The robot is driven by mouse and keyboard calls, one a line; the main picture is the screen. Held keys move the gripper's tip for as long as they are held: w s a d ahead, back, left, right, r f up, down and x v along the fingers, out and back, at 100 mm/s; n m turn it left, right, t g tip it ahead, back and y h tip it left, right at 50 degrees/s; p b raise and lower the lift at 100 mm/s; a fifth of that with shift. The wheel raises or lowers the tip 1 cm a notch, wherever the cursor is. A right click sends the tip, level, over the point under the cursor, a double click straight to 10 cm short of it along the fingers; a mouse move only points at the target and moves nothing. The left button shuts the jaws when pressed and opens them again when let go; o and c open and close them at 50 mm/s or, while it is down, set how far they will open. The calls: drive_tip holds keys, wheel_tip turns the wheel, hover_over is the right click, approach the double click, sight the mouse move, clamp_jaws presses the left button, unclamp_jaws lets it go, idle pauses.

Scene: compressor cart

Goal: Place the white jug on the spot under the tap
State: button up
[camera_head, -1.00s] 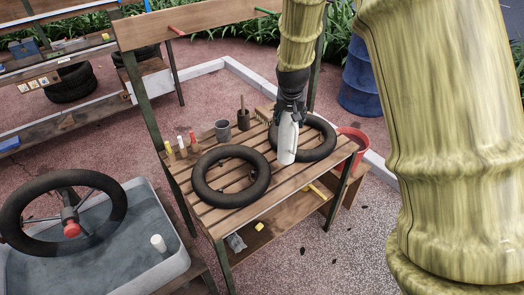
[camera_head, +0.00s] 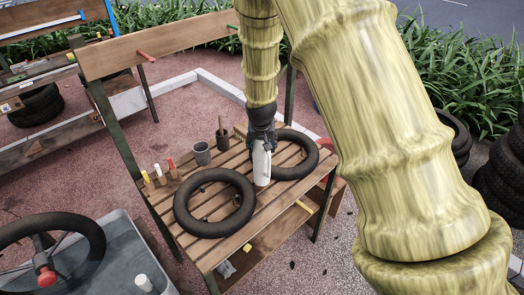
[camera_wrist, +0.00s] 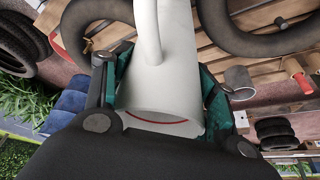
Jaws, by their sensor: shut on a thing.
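The white jug (camera_head: 262,163) is in my gripper (camera_head: 262,135), between the two black inner tubes on the slatted bench. In the head view my gripper is above it and hides its upper end. In the wrist view the jug (camera_wrist: 172,75) is between the dark green finger pads, with its handle and a red line near its open rim showing. My gripper is shut on it. I cannot tell whether its lower end touches the bench. I cannot make out a tap or the spot under it.
The slatted bench (camera_head: 186,165) carries two tubes (camera_head: 186,213) (camera_head: 312,160), a grey cup (camera_head: 202,154) and several small bottles (camera_head: 158,174). A grey water tub (camera_head: 118,236) with a wheel (camera_head: 95,238) stands at lower left. Stacked tyres (camera_head: 500,185) are at right. Paving behind the bench is open.

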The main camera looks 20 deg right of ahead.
wheel_tip(320, 180, down, 4)
drive_tip(key=shift+s+r+p, duration=0.15)
drive_tip(key=shift+r+p, duration=0.1)
drive_tip(key=shift+p, duration=0.4)
drive_tip(key=shift+s, duration=0.2)
drive_tip(key=o, duration=1.4)
drive_tip(key=shift+r, duration=0.15)
drive_tip(key=b+v, duration=0.3)
drive_tip(key=v, duration=0.8)
drive_tip(key=shift+s+a+r+b, duration=0.15)
drive_tip(key=shift+s+r+b, duration=0.05)
drive_tip(key=shift+r+b, duration=0.1)
